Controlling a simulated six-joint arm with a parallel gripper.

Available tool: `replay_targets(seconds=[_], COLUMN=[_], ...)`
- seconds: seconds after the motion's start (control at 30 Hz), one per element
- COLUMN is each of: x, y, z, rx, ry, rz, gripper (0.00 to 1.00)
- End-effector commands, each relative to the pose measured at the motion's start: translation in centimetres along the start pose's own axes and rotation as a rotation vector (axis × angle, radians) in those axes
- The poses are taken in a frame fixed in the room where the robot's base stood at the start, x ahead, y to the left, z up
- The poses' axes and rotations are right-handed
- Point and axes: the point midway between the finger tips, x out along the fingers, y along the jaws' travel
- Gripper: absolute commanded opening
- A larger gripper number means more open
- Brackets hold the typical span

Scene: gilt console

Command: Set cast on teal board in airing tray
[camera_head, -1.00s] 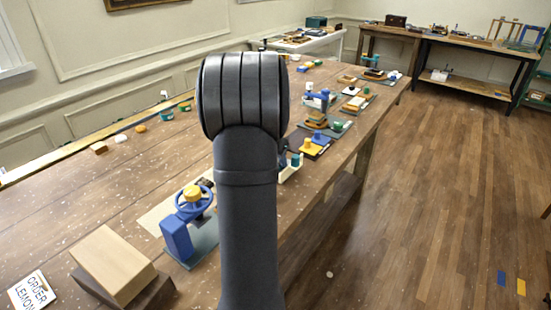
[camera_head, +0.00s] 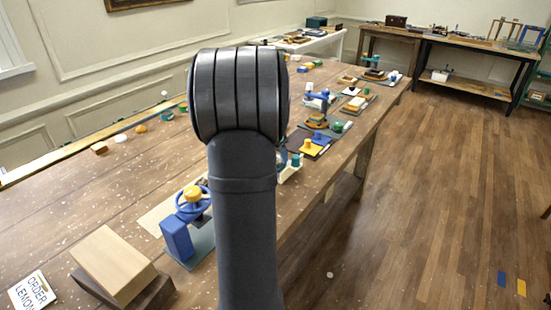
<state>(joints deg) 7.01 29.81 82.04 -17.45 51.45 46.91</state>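My gripper is not in view. A dark link of my own arm fills the middle of the head view and hides part of the table behind it. A cream tray-like holder (camera_head: 289,173) with a small teal piece (camera_head: 296,159) in it shows just right of my arm, partly hidden. I cannot tell whether it is the airing tray. I cannot pick out the cast or the teal board with certainty.
On the long wooden table (camera_head: 90,205) a blue press with a yellow knob (camera_head: 178,238) stands left of my arm. A pale wood block (camera_head: 112,264) and an order card (camera_head: 33,291) lie at the front left. Several small stations line the right edge.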

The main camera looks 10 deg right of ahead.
Motion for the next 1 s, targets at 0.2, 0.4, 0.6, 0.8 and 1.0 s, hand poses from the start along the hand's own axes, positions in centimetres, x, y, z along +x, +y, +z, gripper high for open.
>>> replay_targets(seconds=[0.2, 0.4, 0.6, 0.8, 1.0], x=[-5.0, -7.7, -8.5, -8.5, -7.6], y=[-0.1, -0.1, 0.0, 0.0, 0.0], z=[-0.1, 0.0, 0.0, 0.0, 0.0], rx=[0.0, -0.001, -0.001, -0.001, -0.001], ry=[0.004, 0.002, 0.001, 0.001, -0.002], rz=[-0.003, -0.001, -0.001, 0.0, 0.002], gripper=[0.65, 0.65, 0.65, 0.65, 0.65])
